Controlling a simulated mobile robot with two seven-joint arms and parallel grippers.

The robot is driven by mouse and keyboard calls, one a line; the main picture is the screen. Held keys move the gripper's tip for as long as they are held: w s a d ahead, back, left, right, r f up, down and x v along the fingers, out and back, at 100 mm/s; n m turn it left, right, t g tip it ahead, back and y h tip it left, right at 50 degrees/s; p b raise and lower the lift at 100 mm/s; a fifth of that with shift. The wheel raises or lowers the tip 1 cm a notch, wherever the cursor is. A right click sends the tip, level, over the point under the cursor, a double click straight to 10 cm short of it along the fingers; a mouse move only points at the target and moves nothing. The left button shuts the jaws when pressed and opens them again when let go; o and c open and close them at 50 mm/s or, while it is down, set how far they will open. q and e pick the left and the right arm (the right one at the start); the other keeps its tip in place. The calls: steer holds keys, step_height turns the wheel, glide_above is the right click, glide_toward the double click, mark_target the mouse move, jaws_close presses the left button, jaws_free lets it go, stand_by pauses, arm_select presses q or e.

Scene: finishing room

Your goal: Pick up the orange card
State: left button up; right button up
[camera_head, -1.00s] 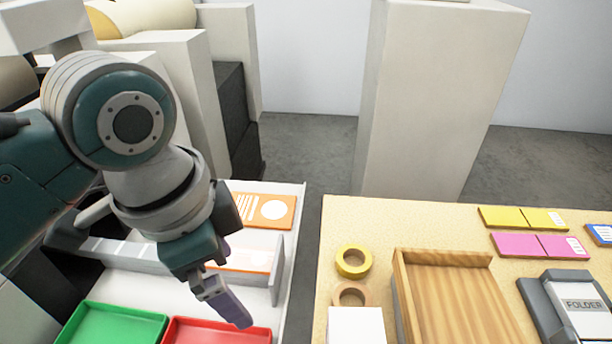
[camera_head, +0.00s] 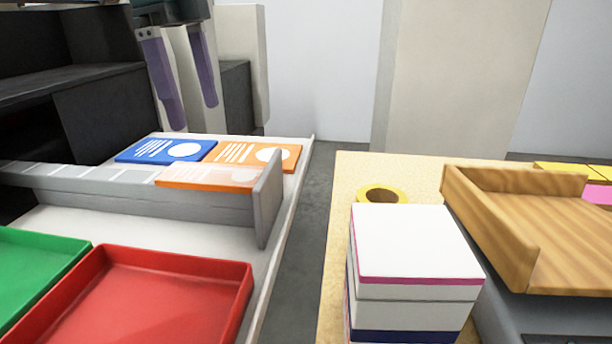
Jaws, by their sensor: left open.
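An orange card (camera_head: 256,155) with white stripes and a white circle lies flat on the light tray (camera_head: 60,220) at left, beside a blue card (camera_head: 165,151) of the same pattern. A paler orange piece (camera_head: 210,177) shows just in front of it, at the grey divider; I cannot tell whether it is a separate card. My left gripper (camera_head: 192,114) is open and empty at the upper left. Its two purple fingers point down, and in the picture their tips are above the cards, not touching them. My right gripper is not in view.
A grey divider (camera_head: 150,200) with an upright end plate stands in front of the cards. A red tray (camera_head: 150,300) and a green tray (camera_head: 35,265) are nearer. A gap separates this from the right table, with a box stack (camera_head: 415,245), yellow ring (camera_head: 382,194) and wooden tray (camera_head: 560,215).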

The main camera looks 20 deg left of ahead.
mark_target(213, 174)
arm_select(q)
steer(key=f, duration=0.3)
steer(key=d+f, duration=0.1)
steer(key=f, duration=0.4)
steer(key=shift+s+d+f, duration=0.1)
steer(key=shift+d+f, duration=0.05)
steer(key=shift+f, duration=0.15)
steer(key=shift+c, duration=0.2)
steer(key=c, duration=1.2)
